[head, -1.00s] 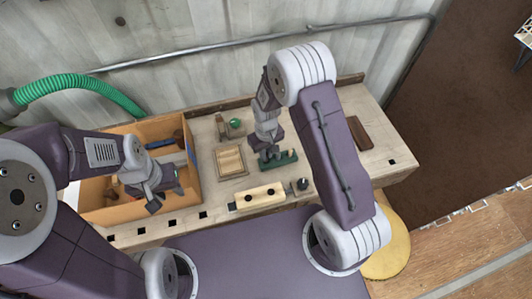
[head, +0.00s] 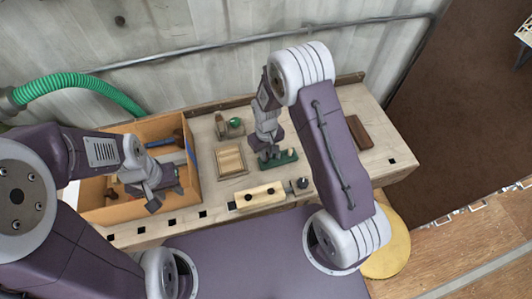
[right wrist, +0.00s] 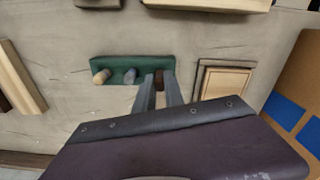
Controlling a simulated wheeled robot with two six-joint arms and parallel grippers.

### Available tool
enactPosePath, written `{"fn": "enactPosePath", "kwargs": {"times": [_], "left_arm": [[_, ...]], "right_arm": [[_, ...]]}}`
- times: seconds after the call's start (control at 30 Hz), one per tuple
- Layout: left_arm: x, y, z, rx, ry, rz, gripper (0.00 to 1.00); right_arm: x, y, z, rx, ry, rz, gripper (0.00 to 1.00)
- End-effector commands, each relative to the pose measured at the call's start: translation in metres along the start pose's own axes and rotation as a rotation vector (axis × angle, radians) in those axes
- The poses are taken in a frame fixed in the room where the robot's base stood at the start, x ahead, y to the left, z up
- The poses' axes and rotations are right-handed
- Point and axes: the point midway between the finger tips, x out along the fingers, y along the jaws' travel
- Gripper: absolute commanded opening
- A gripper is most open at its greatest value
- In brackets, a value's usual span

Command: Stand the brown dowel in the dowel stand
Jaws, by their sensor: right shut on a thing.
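The green dowel stand (head: 290,161) lies on the bench and also shows in the right wrist view (right wrist: 112,64). A pale dowel (right wrist: 101,76) and a grey dowel (right wrist: 130,76) stand in it. My right gripper (right wrist: 160,90) is shut on the brown dowel (right wrist: 158,77) at the stand's end beside the grey dowel. The brown dowel looks upright; how deep it sits is hidden by the fingers. In the head view the right gripper (head: 265,153) is over the stand's left end. My left gripper (head: 166,196) is open and empty over the orange-brown box.
The orange-brown box (head: 196,165) stands at the left. A shallow wooden tray (head: 231,174) lies left of the stand. A pale wooden block (head: 260,195) lies in front. A dark brown block (head: 359,132) lies at the right, with bare bench between it and the stand.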

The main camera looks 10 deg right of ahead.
Motion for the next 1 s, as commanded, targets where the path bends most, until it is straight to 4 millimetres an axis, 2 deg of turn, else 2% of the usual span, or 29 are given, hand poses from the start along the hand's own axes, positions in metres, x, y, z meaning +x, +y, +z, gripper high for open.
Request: {"fn": "enactPosePath", "kwargs": {"times": [1.0], "left_arm": [[0.010, 0.000, 0.001, 0.000, 0.000, 0.000, 0.36]], "right_arm": [[0.015, 0.000, 0.000, 0.000, 0.000, 0.000, 0.00]]}}
